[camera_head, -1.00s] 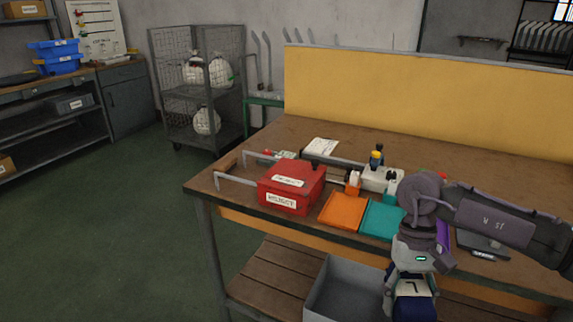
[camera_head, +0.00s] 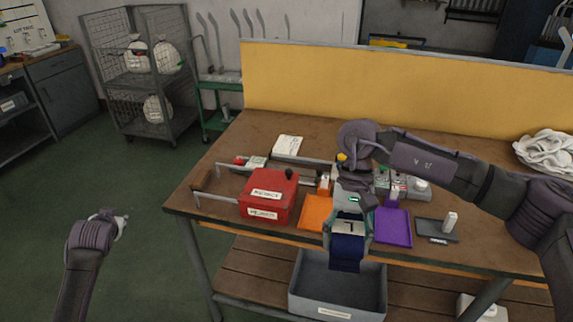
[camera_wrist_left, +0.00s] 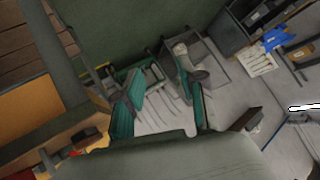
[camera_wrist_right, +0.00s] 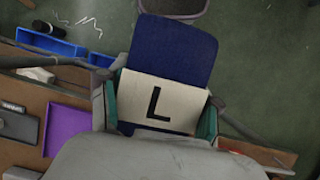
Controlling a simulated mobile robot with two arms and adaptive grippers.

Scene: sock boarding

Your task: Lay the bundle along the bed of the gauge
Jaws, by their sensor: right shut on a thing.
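The bundle is a navy folded sock bundle (camera_head: 347,253) with a white band marked "L". My right gripper (camera_head: 348,222) is shut on it at the band and holds it at the table's front edge, above the grey bin. In the right wrist view the navy bundle (camera_wrist_right: 175,48) sticks out past the teal fingers, which press on the band's sides. My left gripper (camera_head: 122,224) is over the floor, left of the table; its teal fingers stand apart and empty in the left wrist view (camera_wrist_left: 162,108). I cannot tell for sure which bench fixture is the gauge; my right arm hides part of the bench.
A red reject box (camera_head: 268,193) stands on the bench (camera_head: 225,150) beside metal rails. An orange tray (camera_head: 315,212), a purple tray (camera_head: 393,227) and a dark pad (camera_head: 432,228) line the front. A grey bin (camera_head: 310,285) is below. White cloths (camera_head: 545,150) lie far right.

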